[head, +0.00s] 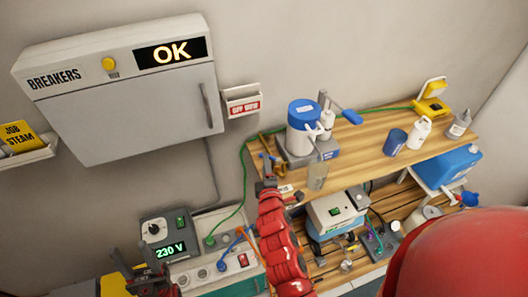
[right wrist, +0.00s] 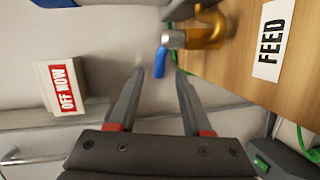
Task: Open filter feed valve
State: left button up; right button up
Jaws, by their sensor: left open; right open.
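The feed valve (right wrist: 208,32) is a brass body with a silver fitting and a blue handle (right wrist: 160,62), at the top of the right wrist view beside a white FEED label (right wrist: 270,40). My right gripper (right wrist: 159,73) is open. The end of the blue handle shows between its fingertips, with a gap visible on each side; I cannot tell whether it is that deep. In the head view my right gripper (head: 268,168) is at the wooden bench's left end, partly covering the brass valve. My left gripper (head: 137,262) is open and empty at the lower left.
A white vessel with a blue lid (head: 304,112) stands on the wooden shelf (head: 365,160) right of the valve. An OFF NOW box (head: 241,100) hangs on the wall. The breaker cabinet (head: 130,85) reads OK. A 230 V unit (head: 170,240) stands below.

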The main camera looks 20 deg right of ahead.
jog(key=shift+p+x, duration=0.5)
jog(key=shift+x, duration=2.15)
grip_shut()
